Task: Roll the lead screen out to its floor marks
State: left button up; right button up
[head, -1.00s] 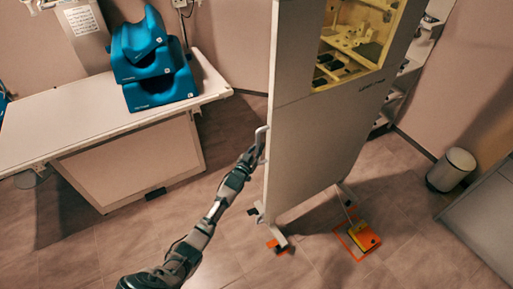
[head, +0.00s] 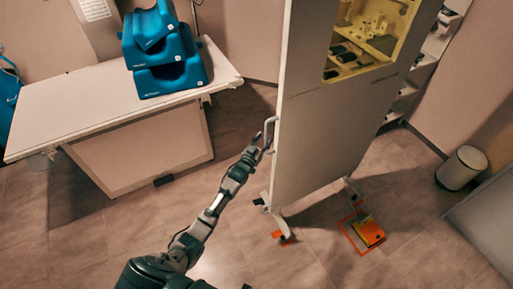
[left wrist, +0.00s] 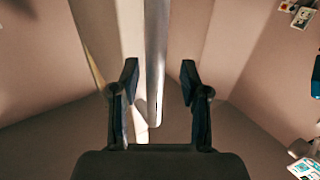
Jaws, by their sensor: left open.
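The lead screen (head: 318,145) is a tall pale panel with a yellowish window (head: 368,40), upright on castered feet. A pale bar handle (head: 270,131) is on its left edge. My left gripper (head: 262,146) is at that handle. In the left wrist view my left gripper (left wrist: 159,80) is open, with the handle (left wrist: 156,45) between its fingers and a gap on each side. Orange floor marks show by the screen's near foot (head: 283,238) and far foot (head: 346,238). My right gripper is not in view.
A yellow-and-orange block (head: 369,232) lies within the right floor mark. A white table (head: 70,105) with stacked blue cushions (head: 170,75) stands left. A bin (head: 461,168) and shelves (head: 425,60) are right. Floor left of the screen is clear.

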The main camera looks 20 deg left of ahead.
pick_arm(q)
jog(key=s+a, duration=0.1)
jog(key=s, duration=0.9)
jog(key=shift+s+a, duration=0.15)
jog(key=shift+s, duration=0.05)
